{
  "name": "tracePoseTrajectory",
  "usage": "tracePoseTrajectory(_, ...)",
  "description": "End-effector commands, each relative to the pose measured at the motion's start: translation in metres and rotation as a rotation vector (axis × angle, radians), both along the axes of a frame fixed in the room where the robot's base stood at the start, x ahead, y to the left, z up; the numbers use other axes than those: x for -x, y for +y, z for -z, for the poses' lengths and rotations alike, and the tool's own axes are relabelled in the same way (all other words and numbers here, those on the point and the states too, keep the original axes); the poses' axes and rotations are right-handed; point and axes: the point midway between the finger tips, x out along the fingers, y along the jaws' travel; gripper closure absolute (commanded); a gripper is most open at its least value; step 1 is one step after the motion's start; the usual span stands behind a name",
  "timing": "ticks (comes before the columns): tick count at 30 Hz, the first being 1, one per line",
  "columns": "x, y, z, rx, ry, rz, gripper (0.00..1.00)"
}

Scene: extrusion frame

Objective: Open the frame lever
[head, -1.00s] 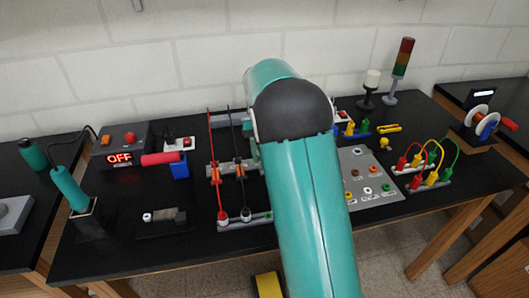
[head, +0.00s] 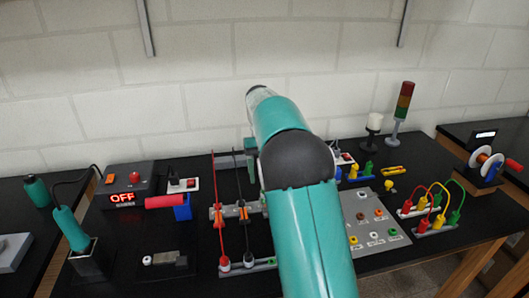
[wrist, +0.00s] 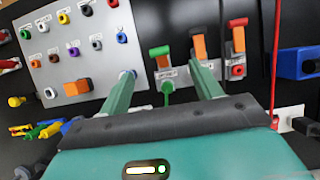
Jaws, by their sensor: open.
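The extrusion frame (head: 230,267) stands mid-table in the head view, with grey bars and red and black rods; my arm hides its right part. Orange pieces (head: 243,212) sit on its middle bar. In the wrist view, an orange lever with a green top (wrist: 160,51) stands on a grey plate, between my fingertips in the picture. I cannot tell which is the frame lever. My gripper (wrist: 162,72) is open and empty, apart from the levers; my arm hides it in the head view.
A grey panel with coloured sockets (wrist: 80,45) lies left of the levers in the wrist view. A red rod (wrist: 275,50) and a blue holder (wrist: 298,64) are at the right. A signal tower (head: 402,110) stands at the back. Black table shows between these things.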

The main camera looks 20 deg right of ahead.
Motion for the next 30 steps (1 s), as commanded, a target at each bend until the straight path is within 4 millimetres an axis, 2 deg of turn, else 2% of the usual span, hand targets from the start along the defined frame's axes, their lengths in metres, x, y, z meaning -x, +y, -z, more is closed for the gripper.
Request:
tracePoseTrajectory(6,-0.017,-0.004,-0.036,0.001,-0.002,0.001,0.36)
tracePoseTrajectory(12,-0.026,-0.006,-0.055,0.000,0.000,0.001,0.36)
tracePoseTrajectory(23,-0.028,-0.006,-0.061,0.000,0.001,0.001,0.36)
tracePoseTrajectory(25,-0.028,-0.006,-0.061,0.000,0.000,0.001,0.38)
tracePoseTrajectory(30,-0.024,-0.014,-0.061,0.001,-0.013,0.016,0.38)
